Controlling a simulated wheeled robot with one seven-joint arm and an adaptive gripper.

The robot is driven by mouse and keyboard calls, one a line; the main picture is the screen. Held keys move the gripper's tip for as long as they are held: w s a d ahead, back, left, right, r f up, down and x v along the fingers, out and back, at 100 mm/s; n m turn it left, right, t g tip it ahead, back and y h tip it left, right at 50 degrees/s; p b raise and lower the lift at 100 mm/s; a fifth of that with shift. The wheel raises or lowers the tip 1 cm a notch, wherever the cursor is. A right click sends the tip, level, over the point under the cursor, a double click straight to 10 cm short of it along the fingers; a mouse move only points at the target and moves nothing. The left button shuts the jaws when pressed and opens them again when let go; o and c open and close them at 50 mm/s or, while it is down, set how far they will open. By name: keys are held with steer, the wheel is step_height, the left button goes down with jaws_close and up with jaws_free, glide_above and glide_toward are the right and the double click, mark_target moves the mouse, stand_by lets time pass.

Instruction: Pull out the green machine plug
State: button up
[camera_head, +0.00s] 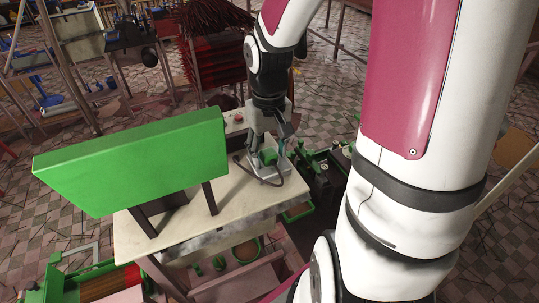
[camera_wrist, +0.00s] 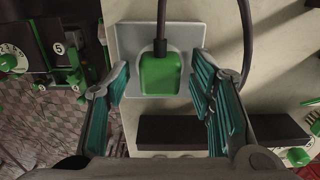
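The green machine plug (camera_wrist: 160,76) sits in a light grey socket plate (camera_wrist: 187,38) in the wrist view, with a dark cable arching near it. In the head view the green plug (camera_head: 268,157) is on the grey socket base (camera_head: 273,177) at the right part of the table top. My gripper (camera_wrist: 161,68) is open, with one teal-padded finger to each side of the plug and a visible gap on both sides. In the head view my gripper (camera_head: 278,140) is just above the plug, and the arm partly hides this area.
A large green panel (camera_head: 135,160) on dark legs stands on the pale table (camera_head: 140,233), left of the plug. A red button (camera_head: 238,117) is behind it. Green-and-black machinery (camera_head: 325,170) stands beside the table to the right. A dark bar (camera_wrist: 180,132) lies below the plug in the wrist view.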

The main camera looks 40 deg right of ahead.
mark_target(269, 152)
jaws_close()
steer(key=shift+r+p, duration=1.7)
steer(key=shift+r, duration=1.3)
